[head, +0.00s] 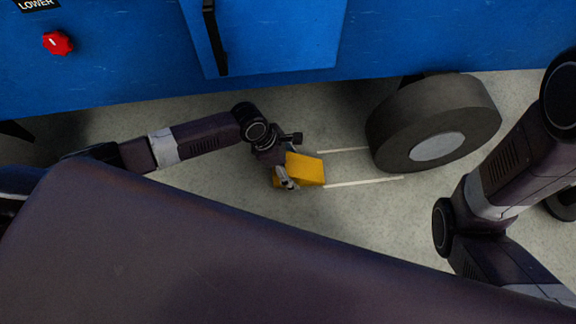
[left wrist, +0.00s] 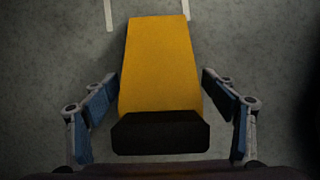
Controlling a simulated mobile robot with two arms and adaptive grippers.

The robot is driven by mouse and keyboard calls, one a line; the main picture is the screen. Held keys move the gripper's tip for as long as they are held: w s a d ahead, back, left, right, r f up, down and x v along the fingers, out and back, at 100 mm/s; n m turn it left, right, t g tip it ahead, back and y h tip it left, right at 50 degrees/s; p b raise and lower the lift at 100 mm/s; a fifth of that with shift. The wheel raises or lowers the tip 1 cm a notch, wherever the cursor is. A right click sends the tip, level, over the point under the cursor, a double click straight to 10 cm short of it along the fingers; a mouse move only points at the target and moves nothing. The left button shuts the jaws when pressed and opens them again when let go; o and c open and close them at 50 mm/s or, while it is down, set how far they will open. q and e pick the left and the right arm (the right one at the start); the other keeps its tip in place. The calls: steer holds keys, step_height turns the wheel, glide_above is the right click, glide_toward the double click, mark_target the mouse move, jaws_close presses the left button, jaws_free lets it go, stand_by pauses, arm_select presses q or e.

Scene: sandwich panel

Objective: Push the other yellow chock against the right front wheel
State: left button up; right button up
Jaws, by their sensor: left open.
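The yellow chock (head: 308,170) lies on the floor to the left of the grey-black wheel (head: 395,135), with a clear gap between them. My left gripper (head: 290,161) is at the chock's left end, low to the floor. In the left wrist view the chock (left wrist: 160,65) points away from me, its black end nearest. The open fingers of my left gripper (left wrist: 160,85) stand one on each side of it, with small gaps showing. My right arm shows at the right in the head view, but its gripper is not visible.
Two white floor lines (head: 362,182) run from the chock towards the wheel, and the floor between them is clear. The blue machine body (head: 120,60) overhangs behind, with a red knob (head: 58,43). My own body covers the lower left.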

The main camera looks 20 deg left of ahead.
arm_select(q)
steer(key=shift+b+x, duration=0.35)
steer(key=shift+x, duration=0.45)
steer(key=shift+c, duration=0.3)
steer(key=c, duration=1.6)
